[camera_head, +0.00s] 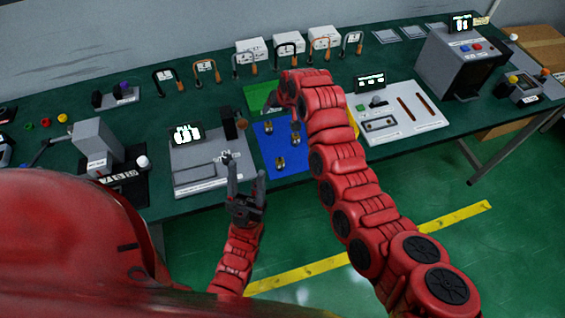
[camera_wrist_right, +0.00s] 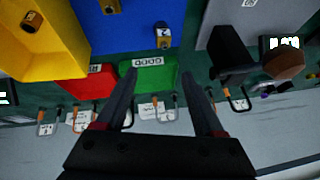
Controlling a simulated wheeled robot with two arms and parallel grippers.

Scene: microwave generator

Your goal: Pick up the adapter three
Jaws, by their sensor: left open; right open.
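Several small brass adapters lie on the blue tray (camera_head: 262,150). In the head view they include a near one (camera_head: 280,162) and a far left one (camera_head: 268,127). I cannot tell which is adapter three. In the right wrist view one adapter (camera_wrist_right: 162,35) lies on the blue tray (camera_wrist_right: 120,30), and another (camera_wrist_right: 31,21) in the yellow bin (camera_wrist_right: 50,50). My right gripper (camera_wrist_right: 159,76) is open and empty above the green bin (camera_wrist_right: 150,78); the arm partly hides it in the head view. My left gripper (camera_head: 246,173) is open and empty at the table's front edge.
A red bin (camera_wrist_right: 90,82) sits beside the green one. A grey device (camera_head: 205,165) with a display stands left of the blue tray, a white panel (camera_head: 405,112) to its right. Several clamp-like tools (camera_head: 205,70) line the back of the green table.

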